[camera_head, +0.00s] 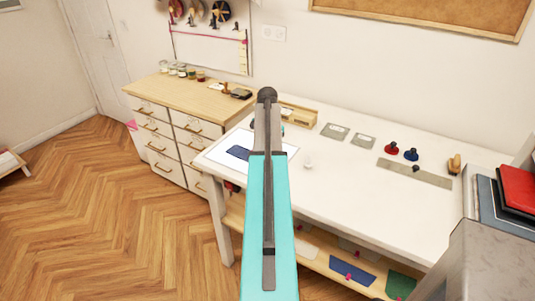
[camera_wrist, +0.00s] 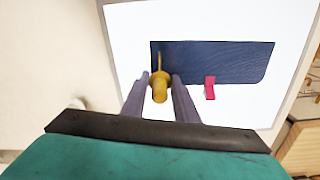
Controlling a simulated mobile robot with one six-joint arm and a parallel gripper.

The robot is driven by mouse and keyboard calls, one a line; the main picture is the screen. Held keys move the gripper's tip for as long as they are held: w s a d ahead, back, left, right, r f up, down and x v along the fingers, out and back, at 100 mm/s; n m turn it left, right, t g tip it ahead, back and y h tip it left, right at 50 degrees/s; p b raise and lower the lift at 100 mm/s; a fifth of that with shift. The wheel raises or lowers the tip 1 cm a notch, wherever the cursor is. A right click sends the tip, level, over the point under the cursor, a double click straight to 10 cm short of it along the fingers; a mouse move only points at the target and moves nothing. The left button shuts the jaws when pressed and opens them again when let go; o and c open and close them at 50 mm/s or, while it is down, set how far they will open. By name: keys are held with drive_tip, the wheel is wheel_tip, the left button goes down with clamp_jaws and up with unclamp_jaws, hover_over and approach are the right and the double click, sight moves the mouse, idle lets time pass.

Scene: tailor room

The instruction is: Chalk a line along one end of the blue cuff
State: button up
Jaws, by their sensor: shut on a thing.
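The blue cuff (camera_wrist: 215,60) lies flat on a white mat (camera_wrist: 128,28) with a grey edge. A small red clip (camera_wrist: 210,88) sits at the cuff's lower edge in the wrist view. My gripper (camera_wrist: 160,84) is shut on a small yellow marking tool (camera_wrist: 160,92). The tool's thin tip reaches over the left end of the cuff; I cannot tell whether it touches. No clear chalk line shows on the cuff. In the head view the cuff (camera_head: 238,153) shows left of my arm, which hides the gripper and tool.
The white table (camera_head: 350,200) carries a wooden tray (camera_head: 299,115), grey pieces (camera_head: 335,131), a red stamp (camera_head: 391,148), a blue stamp (camera_head: 411,154) and a metal ruler (camera_head: 415,173). A small white object (camera_head: 308,163) stands right of my arm. The table's middle is mostly clear.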

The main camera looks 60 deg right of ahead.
drive_tip(key=shift+r+p, duration=2.05)
drive_tip(key=shift+r, duration=1.4)
drive_tip(key=shift+w+a, duration=0.1)
drive_tip(key=w+a+n+b, duration=0.1)
drive_tip(key=w+a+n, duration=0.3)
drive_tip(key=w+a, duration=0.85)
drive_tip(key=w+a+n+b, duration=0.25)
drive_tip(key=w+a, duration=0.65)
drive_tip(key=a, duration=0.7)
drive_tip(key=w+a+f+n+b, duration=0.1)
drive_tip(key=a+n, duration=0.3)
drive_tip(key=a, duration=1.3)
drive_tip(key=w+a+n+b, duration=0.1)
drive_tip(key=w+a+n, duration=0.2)
drive_tip(key=a, duration=1.4)
drive_tip(key=shift+w+a+f+n, duration=0.15)
drive_tip(key=shift+f+n, duration=0.25)
drive_tip(key=shift+n, duration=0.25)
